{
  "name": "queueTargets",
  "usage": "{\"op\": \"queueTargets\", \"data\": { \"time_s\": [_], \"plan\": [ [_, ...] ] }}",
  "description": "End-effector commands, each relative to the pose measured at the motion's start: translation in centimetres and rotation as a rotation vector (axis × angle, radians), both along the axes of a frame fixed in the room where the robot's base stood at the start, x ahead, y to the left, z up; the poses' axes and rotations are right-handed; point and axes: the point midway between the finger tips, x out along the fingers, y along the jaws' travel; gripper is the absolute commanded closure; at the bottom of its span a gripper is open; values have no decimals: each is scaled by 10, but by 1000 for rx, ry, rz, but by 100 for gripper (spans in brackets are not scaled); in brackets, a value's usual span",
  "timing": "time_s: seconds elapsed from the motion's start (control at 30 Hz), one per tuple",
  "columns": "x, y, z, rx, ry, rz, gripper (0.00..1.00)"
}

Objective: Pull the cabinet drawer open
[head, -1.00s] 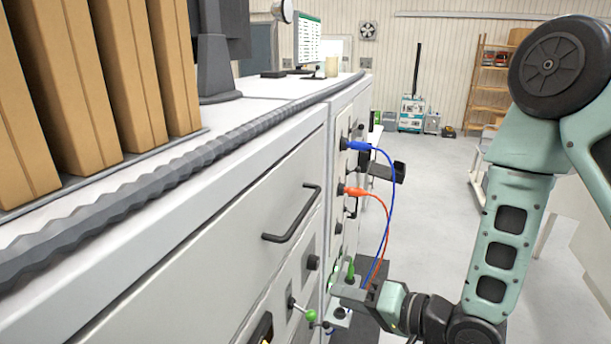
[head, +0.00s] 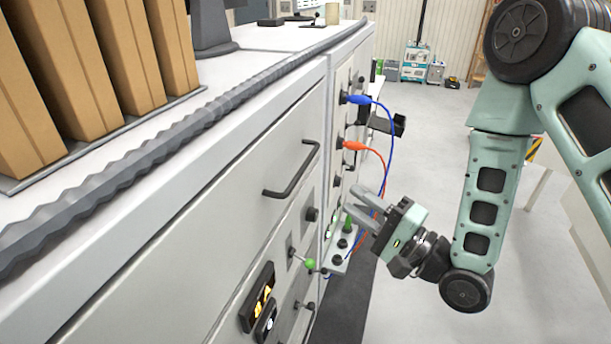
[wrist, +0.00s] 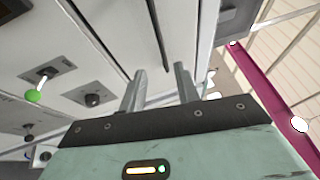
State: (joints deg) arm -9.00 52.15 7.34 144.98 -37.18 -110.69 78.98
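The grey cabinet drawer (head: 225,190) appears closed, its front flush with the cabinet face. Its black bar handle (head: 293,172) slants across the upper right of the front. In the wrist view a dark bar that looks like the handle (wrist: 158,35) lies beyond the fingertips. My gripper (head: 354,199) is to the right of the handle and a little lower in the picture, with its fingers pointing toward the cabinet. The two grey fingers stand apart with nothing between them, as the wrist view also shows (wrist: 161,80). The gripper is apart from the handle.
A blue cable (head: 385,125) and a red cable (head: 375,155) loop out from the cabinet near my gripper. A green-tipped lever (head: 309,263) and black knobs stick out below the handle. Brown binders (head: 75,75) stand on top. Open floor (head: 420,130) lies to the right.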

Motion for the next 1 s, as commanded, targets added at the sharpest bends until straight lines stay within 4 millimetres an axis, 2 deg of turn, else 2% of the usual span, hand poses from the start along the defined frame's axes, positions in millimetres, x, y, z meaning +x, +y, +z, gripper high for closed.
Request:
{"op": "queueTargets", "data": {
  "time_s": [0.07, 0.53, 0.67, 0.73, 1.0],
  "plan": [
    [2, 4, -5, -1, -6, 4, 68],
    [11, 15, 0, 8, -2, -4, 68],
    [28, 35, 7, 7, -5, -1, 68],
    [37, 44, 16, 7, 1, -2, 68],
    [69, 78, 25, 6, 3, -2, 68]
  ]
}}
